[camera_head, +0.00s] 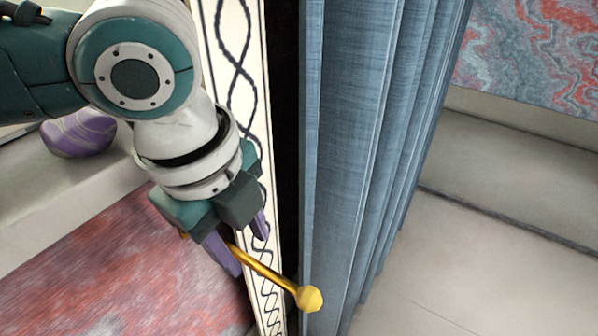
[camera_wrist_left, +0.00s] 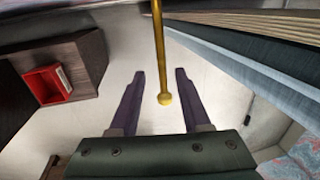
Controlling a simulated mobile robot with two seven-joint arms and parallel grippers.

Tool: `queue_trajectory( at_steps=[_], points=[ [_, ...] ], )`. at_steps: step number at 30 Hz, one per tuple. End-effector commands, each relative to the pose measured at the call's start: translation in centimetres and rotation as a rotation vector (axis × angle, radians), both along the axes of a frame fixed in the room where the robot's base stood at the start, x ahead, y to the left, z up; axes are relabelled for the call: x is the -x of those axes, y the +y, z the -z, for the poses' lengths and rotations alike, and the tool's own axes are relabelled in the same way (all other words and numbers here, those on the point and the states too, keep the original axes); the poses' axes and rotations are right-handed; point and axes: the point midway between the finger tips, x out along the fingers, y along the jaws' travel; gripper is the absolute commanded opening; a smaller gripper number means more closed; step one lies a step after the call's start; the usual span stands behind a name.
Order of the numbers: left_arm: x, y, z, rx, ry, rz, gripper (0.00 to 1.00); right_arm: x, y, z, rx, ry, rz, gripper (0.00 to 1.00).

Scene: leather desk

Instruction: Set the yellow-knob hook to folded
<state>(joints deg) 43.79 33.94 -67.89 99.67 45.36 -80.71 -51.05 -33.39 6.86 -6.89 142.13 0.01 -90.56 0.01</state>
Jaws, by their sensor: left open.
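The yellow-knob hook is a thin golden rod (camera_head: 265,269) with a round yellow knob (camera_head: 310,298). In the head view it slants down to the right, across the patterned panel, with the knob in front of the blue panel's edge. My left gripper (camera_head: 249,256) is open, its purple fingers by the rod's upper-left part, which is partly hidden. My right gripper is out of view.
A white panel with dark wavy lines (camera_head: 238,60) stands beside the pleated blue panel (camera_head: 350,130). A purple striped object (camera_head: 80,134) sits on a pale ledge at left. A red box (camera_wrist_left: 47,85) shows in the wrist view. Pale floor (camera_head: 470,270) at right is clear.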

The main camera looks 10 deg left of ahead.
Motion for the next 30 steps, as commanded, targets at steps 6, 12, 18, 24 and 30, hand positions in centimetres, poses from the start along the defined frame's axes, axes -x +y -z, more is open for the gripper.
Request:
queue_trajectory(
  at_steps=[6, 12, 18, 24, 30],
  points=[
    [-0.6, -0.3, 3.7, 0.001, 0.001, -0.001, 0.47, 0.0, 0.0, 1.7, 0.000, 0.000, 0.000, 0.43],
    [-0.8, -0.3, 4.7, 0.001, -0.001, -0.001, 0.47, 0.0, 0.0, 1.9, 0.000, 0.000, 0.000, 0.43],
    [-0.8, -0.4, 4.6, 0.001, -0.001, 0.000, 0.47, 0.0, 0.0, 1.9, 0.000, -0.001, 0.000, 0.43],
    [-0.8, -0.4, 4.6, 0.001, -0.001, -0.001, 0.27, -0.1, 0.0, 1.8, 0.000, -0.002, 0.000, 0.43],
    [-0.8, -0.4, 4.6, 0.001, -0.001, -0.001, 0.04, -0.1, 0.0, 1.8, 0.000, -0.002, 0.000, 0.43]
  ],
)
